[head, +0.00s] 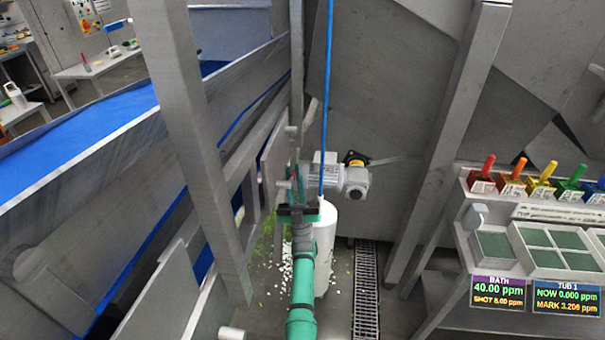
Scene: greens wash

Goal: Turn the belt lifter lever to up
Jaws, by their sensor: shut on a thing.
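My gripper (297,208) is at the middle of the head view, at the end of my green arm, beside the conveyor frame. It is shut on what looks like the belt lifter lever (293,172), a thin upright piece with some red on it. The black gripper body hides the lower part of the lever and the grip itself. I cannot tell the lever's exact setting or read any up or down mark.
A grey motor (324,176) sits just right of my gripper. A blue conveyor belt (85,125) runs along the left, behind a thick grey post (190,120). A floor drain grate (365,290) lies right of my arm. Coloured-handled blocks (541,182) stand on the right bench.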

